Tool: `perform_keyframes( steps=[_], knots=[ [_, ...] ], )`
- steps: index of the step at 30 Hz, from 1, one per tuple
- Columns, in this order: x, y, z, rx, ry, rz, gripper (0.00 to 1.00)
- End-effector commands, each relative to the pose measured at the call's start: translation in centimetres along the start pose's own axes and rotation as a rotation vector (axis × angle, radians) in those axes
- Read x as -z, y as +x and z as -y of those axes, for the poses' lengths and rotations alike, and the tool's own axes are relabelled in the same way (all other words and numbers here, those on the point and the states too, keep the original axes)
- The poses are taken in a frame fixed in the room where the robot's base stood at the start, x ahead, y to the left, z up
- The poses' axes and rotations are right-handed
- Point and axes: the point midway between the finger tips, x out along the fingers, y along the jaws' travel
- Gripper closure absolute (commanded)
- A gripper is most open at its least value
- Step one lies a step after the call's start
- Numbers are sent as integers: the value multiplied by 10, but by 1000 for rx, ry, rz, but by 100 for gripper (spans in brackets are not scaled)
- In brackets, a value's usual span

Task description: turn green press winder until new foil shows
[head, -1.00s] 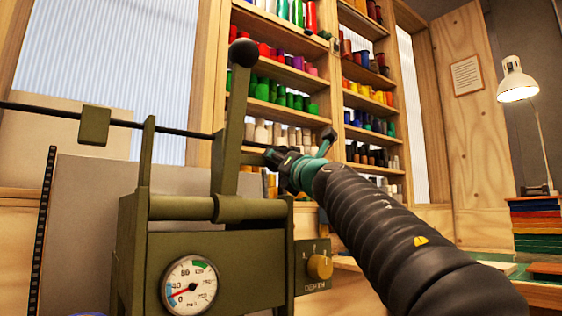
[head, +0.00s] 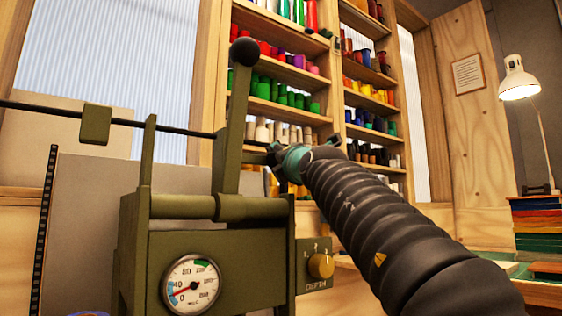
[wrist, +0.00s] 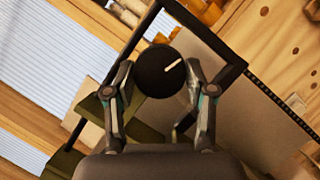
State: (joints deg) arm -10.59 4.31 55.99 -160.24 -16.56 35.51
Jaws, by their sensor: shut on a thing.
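The olive green press (head: 135,260) stands at the left in the head view, with a tall lever topped by a black ball (head: 244,52). My gripper (head: 277,152) is behind the lever's right side, at the end of the thin rod across the press. In the wrist view, my gripper (wrist: 160,72) is shut on a round black knob (wrist: 150,80), one finger on each side. The knob bears a white line slanting up to the right. In the head view, I cannot make out the knob. I cannot identify any foil in these views.
The press front has a dial gauge (head: 191,284) and a yellow depth knob (head: 321,266). Shelves of coloured rolls (head: 285,60) stand behind. A lit lamp (head: 518,80) and stacked coloured items (head: 537,222) are at the right.

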Motion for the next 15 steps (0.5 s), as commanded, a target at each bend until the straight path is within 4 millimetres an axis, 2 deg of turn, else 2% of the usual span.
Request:
perform_keyframes(
  steps=[15],
  knots=[
    [0,0,1,18,47,-2,80]
  ],
)
